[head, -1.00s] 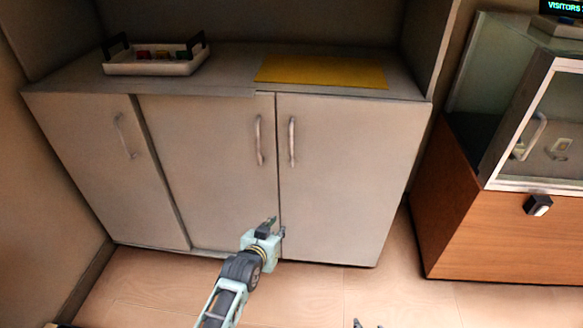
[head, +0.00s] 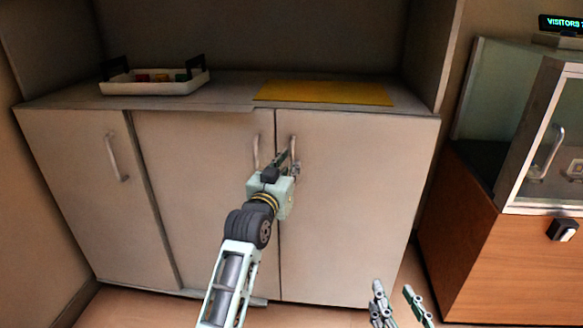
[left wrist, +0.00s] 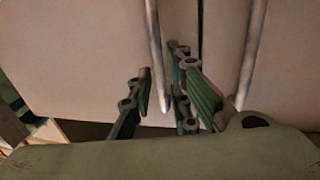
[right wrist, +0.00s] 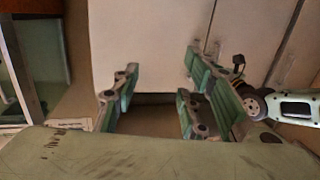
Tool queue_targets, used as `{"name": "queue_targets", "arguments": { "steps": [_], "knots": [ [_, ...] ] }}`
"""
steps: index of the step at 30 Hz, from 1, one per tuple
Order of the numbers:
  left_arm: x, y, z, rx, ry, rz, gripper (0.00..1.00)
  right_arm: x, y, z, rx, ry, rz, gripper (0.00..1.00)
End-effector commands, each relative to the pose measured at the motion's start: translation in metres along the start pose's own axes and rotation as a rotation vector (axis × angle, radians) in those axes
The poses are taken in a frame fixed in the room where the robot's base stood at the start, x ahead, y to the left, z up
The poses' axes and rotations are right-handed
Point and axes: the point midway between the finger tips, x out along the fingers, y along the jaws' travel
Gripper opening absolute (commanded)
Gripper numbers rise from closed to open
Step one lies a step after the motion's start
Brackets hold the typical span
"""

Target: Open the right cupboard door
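The right cupboard door (head: 355,205) is light grey and looks shut. Its upright metal handle (head: 294,150) is beside the seam with the middle door (head: 200,200), partly hidden by my left gripper (head: 290,160). My right gripper (head: 400,300) is open and empty, low before the right door. It also shows in the right wrist view (right wrist: 160,90).
A white tray (head: 150,89) with small coloured items and a yellow mat (head: 322,93) lie on the cupboard top. The left door (head: 90,190) is shut. A wooden cabinet with a glass case (head: 490,245) stands close on the right.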

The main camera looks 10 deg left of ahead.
Motion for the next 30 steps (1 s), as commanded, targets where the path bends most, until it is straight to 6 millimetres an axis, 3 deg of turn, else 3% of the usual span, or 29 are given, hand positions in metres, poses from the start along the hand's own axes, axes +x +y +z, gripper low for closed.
{"name": "queue_targets", "arguments": {
  "steps": [6, 10, 17, 24, 30],
  "knots": [
    [0.019, -0.001, 0.001, 0.0, 0.001, -0.001, 0.17, 0.001, -0.004, -0.027, 0.003, 0.137, -0.008, 0.4],
    [0.022, -0.001, 0.001, 0.0, 0.0, -0.001, 0.17, 0.001, -0.005, -0.034, 0.004, 0.169, -0.01, 0.4],
    [0.023, -0.001, 0.0, 0.0, 0.0, -0.001, 0.17, 0.001, -0.005, -0.035, 0.004, 0.175, -0.01, 0.4],
    [0.023, 0.0, 0.001, 0.0, 0.0, -0.001, 0.0, 0.001, -0.005, -0.035, 0.004, 0.175, -0.01, 0.4],
    [0.023, 0.0, 0.001, 0.0, 0.0, -0.001, 0.0, 0.001, -0.005, -0.035, 0.004, 0.175, -0.01, 0.4]
  ]
}}
